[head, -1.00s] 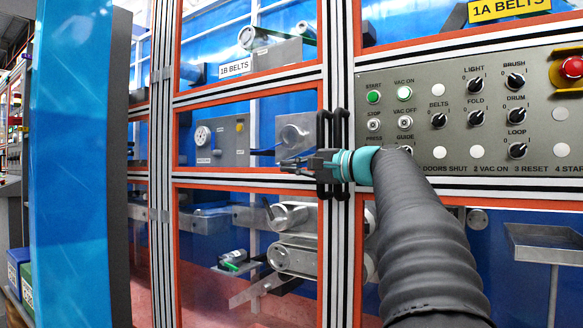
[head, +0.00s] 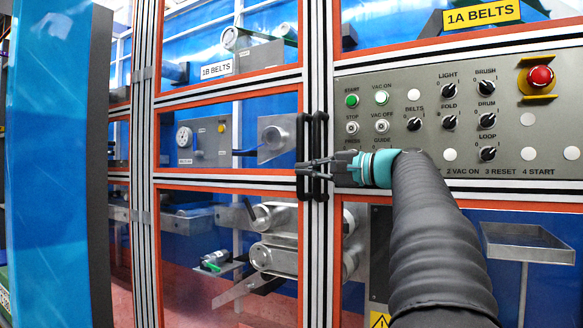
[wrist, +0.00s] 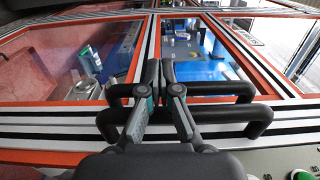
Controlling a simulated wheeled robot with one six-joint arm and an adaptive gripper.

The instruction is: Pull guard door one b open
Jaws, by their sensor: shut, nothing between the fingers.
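Two black upright bar handles stand side by side at the upright, the left one (head: 301,130) and the right one (head: 317,128). My gripper (head: 300,167) lies across the lower part of both handles in the head view. In the wrist view my gripper (wrist: 166,72) has its fingertips together, reaching over the handle bars (wrist: 235,89); I cannot tell whether they touch. Nothing shows between the fingers.
A grey control panel (head: 545,115) with knobs and a red stop button (head: 540,78) is right of the handles, close to my arm. A blue translucent sheet (head: 48,160) with a dark edge stands at the left. A grey tray (head: 525,240) is at lower right.

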